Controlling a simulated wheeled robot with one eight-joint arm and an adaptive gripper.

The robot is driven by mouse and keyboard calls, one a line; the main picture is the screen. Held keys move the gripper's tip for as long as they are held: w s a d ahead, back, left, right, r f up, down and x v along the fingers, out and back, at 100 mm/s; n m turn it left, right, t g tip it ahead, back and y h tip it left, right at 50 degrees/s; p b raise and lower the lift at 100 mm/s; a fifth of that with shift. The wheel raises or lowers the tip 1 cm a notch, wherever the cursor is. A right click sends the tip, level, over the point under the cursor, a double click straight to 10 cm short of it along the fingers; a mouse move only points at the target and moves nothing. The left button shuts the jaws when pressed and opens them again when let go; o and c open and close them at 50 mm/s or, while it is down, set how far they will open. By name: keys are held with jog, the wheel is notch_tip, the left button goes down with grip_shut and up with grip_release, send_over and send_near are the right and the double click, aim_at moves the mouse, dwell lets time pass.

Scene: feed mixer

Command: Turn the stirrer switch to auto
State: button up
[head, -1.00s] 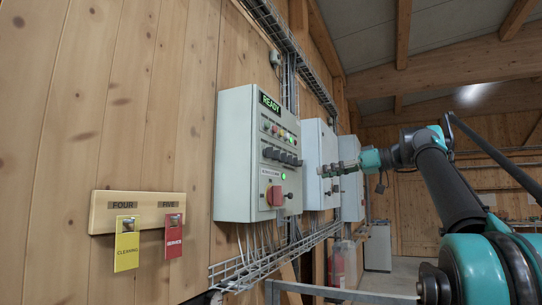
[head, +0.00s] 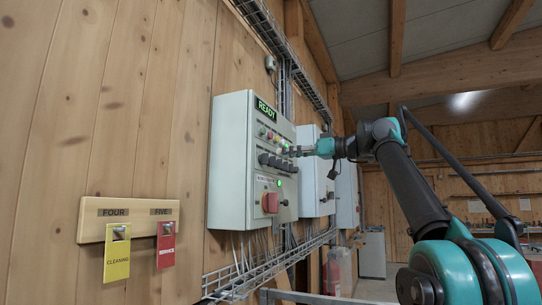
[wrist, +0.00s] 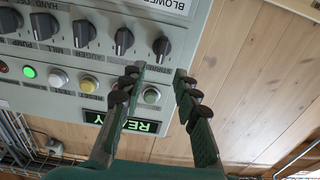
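The grey control cabinet (head: 232,160) on the wooden wall carries a row of black selector switches. In the wrist view, which is upside down, the rightmost black knob (wrist: 163,42) has a partly hidden label that seems to read stirrer. Its exact pointer setting is hard to read. My gripper (wrist: 160,76) is open and empty, its fingertips just short of that knob and not visibly touching it. A green button (wrist: 152,95) shows between the fingers.
A lit READY display (head: 267,108) tops the cabinet, with a red rotary switch (head: 271,202) lower down. Neighbouring knobs (wrist: 124,41) sit close beside. Other cabinets (head: 312,175) stand behind. Yellow (head: 117,255) and red (head: 166,246) tags hang at left.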

aim_at(265, 159)
jog(key=x, duration=0.6)
jog(key=shift+a, duration=0.1)
grip_shut()
